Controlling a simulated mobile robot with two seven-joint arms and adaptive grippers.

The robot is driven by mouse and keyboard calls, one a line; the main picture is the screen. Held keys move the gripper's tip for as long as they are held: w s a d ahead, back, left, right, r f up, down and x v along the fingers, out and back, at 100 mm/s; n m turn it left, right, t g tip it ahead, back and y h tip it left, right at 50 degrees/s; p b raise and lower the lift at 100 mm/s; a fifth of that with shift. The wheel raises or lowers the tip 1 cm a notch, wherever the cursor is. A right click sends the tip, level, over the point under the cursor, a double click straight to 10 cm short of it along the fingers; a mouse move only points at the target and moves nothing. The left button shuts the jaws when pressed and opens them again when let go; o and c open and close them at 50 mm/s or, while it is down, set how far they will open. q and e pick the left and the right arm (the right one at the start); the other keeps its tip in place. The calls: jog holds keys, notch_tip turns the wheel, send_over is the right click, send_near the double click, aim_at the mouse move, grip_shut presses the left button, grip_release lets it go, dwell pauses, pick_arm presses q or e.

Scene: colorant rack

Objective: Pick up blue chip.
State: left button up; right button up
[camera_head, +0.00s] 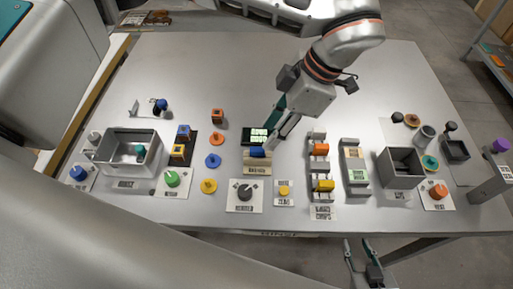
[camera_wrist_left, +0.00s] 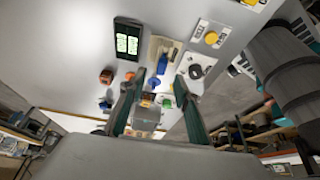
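A round blue disc with a raised centre (camera_head: 213,160) lies flat on the table, between an orange disc and a yellow disc. A blue piece (camera_head: 257,152) sits on a beige labelled holder. I cannot tell for certain which is the chip. In the left wrist view, the blue disc (camera_wrist_left: 154,82) and blue piece (camera_wrist_left: 162,62) show near the fingertips. My left gripper (camera_head: 277,137) is above the table by the beige holder, with its fingers apart and nothing between them. My right gripper (camera_head: 363,252) is low at the front, beyond the table edge, with fingers apart and empty.
A black display (camera_head: 254,135) stands behind the beige holder. A grey bin (camera_head: 129,168) is at left, another (camera_head: 400,179) at right. Racks of blocks (camera_head: 319,166) stand right of my left gripper.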

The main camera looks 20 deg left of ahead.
aim_at(258, 149)
pick_arm(q)
jog(key=x, duration=0.6)
jog(key=shift+s+a+f, duration=0.15)
jog(key=shift+s+f, duration=0.1)
jog(key=shift+f, duration=0.1)
grip_shut()
